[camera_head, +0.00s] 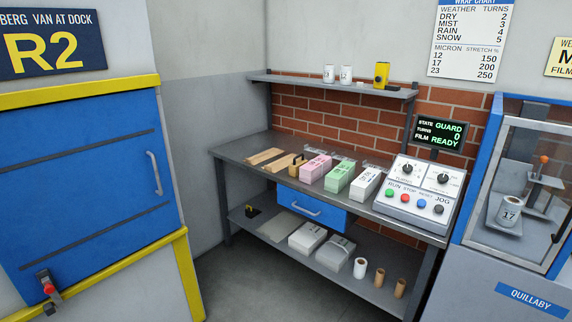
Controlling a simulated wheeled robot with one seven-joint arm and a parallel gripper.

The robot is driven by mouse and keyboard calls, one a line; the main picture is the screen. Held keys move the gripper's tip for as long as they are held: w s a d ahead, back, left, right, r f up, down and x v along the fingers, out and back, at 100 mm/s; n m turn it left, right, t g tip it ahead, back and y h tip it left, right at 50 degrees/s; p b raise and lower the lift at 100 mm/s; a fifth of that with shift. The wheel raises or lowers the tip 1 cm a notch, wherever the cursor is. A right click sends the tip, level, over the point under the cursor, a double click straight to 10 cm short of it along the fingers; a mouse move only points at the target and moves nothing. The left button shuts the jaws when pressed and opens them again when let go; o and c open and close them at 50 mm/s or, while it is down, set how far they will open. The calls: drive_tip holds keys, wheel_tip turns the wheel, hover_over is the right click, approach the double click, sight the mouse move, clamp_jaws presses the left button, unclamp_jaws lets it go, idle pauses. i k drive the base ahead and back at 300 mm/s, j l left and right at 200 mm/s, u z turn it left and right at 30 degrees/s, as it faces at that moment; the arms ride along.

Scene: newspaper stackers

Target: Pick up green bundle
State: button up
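The green bundle (339,177) lies on the grey workbench top (236,152). It is a long block with a pale front end. A pink bundle (314,168) lies just to its left and a white bundle (366,183) just to its right, with narrow gaps between them. Clear film or bags seem to lie behind the bundles. My gripper is not in this view.
A control box (416,196) with dials and coloured buttons stands right of the bundles. Wooden pieces (266,156) lie at the left. A shelf (330,85) hangs above the bench. A blue drawer (312,209) is below. A wrapping machine (520,180) stands at the right.

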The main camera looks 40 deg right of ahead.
sight(341, 176)
drive_tip(key=i+l, duration=0.15)
drive_tip(key=i, duration=0.45)
drive_tip(key=i+l, duration=0.15)
drive_tip(key=i, duration=0.5)
drive_tip(key=i+l, duration=0.15)
drive_tip(key=i, duration=0.45)
drive_tip(key=i+j+u, duration=0.2)
drive_tip(key=i, duration=0.5)
drive_tip(key=i+z, duration=0.15)
drive_tip(key=z, duration=0.25)
drive_tip(key=i+j+z, duration=0.1)
drive_tip(key=z, duration=0.3)
drive_tip(key=i+j+z, duration=0.2)
drive_tip(key=z, duration=1)
